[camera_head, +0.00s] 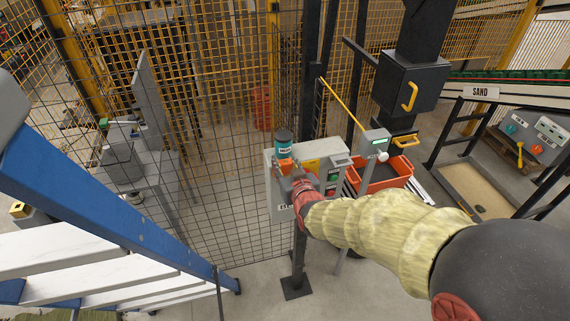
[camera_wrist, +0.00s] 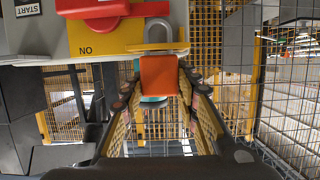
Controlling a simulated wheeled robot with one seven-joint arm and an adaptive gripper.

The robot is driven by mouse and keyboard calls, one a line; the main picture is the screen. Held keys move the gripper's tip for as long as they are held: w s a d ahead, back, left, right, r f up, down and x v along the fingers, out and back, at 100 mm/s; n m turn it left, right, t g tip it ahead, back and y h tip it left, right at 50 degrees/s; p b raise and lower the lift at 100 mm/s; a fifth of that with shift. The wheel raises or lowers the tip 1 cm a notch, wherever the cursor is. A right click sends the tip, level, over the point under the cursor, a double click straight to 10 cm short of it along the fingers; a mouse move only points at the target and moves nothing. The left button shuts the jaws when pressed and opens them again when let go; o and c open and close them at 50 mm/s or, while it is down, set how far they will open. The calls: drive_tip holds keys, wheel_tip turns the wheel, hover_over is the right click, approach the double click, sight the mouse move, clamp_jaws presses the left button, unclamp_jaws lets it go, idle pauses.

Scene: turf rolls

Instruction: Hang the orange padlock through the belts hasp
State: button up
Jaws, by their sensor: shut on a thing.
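The orange padlock (camera_wrist: 158,76) is between the two fingers of my gripper (camera_wrist: 158,90) in the wrist view, which are shut on it. Its grey shackle (camera_wrist: 147,32) points toward the top of that picture, at the edge of the pale control box. No label naming the belts hasp is readable.
A red rotary handle (camera_wrist: 95,8) on a yellow plate (camera_wrist: 92,38) is beside the padlock in the wrist view. A dark-lidded teal can (camera_head: 284,147) stands by the box's top. Wire mesh fencing (camera_head: 215,130) lies behind; a blue ladder (camera_head: 110,215) stands left.

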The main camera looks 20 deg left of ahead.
drive_tip(key=shift+f, duration=0.2)
drive_tip(key=o, duration=1.3)
drive_tip(key=shift+s, duration=0.1)
drive_tip(key=v, duration=1.2)
